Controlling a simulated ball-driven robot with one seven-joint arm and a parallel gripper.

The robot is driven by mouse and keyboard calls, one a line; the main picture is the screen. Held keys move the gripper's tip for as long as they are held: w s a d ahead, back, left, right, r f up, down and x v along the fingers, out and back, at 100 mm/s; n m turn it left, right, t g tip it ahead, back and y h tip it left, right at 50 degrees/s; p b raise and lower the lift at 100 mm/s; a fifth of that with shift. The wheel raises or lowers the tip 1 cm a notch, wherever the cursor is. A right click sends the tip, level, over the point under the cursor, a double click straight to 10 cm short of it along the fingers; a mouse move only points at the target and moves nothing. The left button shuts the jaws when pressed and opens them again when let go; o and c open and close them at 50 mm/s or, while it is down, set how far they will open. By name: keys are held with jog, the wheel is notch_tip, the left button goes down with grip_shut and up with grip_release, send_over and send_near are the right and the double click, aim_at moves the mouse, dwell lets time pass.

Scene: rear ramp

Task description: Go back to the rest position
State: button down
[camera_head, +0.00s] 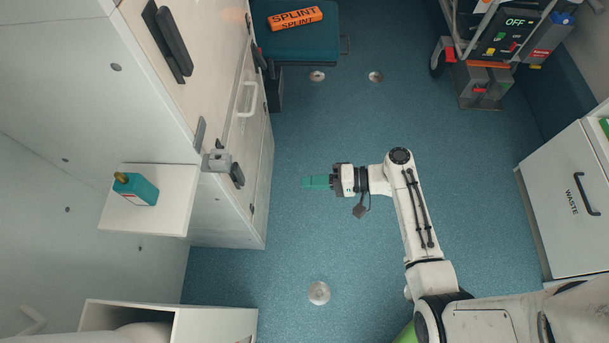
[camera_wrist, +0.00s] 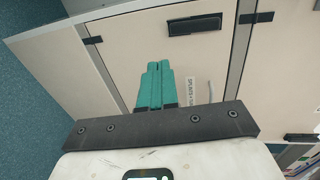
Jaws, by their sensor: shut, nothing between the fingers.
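My arm reaches out from the lower right in the head view, bent at the elbow. My gripper (camera_head: 316,182) has green fingers that point left, toward the cabinet, over open floor. In the wrist view my gripper (camera_wrist: 154,86) shows its two green fingers side by side and shut, with nothing between them. Behind them is a pale cabinet front (camera_wrist: 125,40) with a dark handle and a label. The gripper appears apart from the cabinet and touches nothing that I can see.
An orange splint pack (camera_head: 295,18) lies on a dark seat (camera_head: 315,45). A trolley (camera_head: 478,85) stands at the upper right and a waste cabinet (camera_head: 560,205) at the right. The middle floor (camera_head: 300,130) is clear.

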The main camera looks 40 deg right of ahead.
dwell(0.6)
jog(key=s+a+r+n+g+h+p, duration=0.3)
jog(key=s+a+n+g+p, duration=0.3)
jog(key=s, duration=0.3)
jog(key=s+d+r+n+g+h+p, duration=0.2)
jog(key=s+d+r+g+h+p, duration=0.2)
jog(key=s+r+h, duration=0.4)
notch_tip(320, 180, up, 5)
jog(key=shift+s+d+r+n+p, duration=0.1)
jog(key=shift+s+d+n+p, duration=0.25)
jog(key=shift+s+d, duration=0.25)
jog(key=shift+w+d+f, duration=0.15)
jog(key=shift+w+d, duration=0.15)
jog(key=shift+d, duration=0.15)
jog(key=shift+w+d+f, duration=0.15)
jog(key=shift+w+d, duration=0.1)
jog(key=shift+d, duration=0.2)
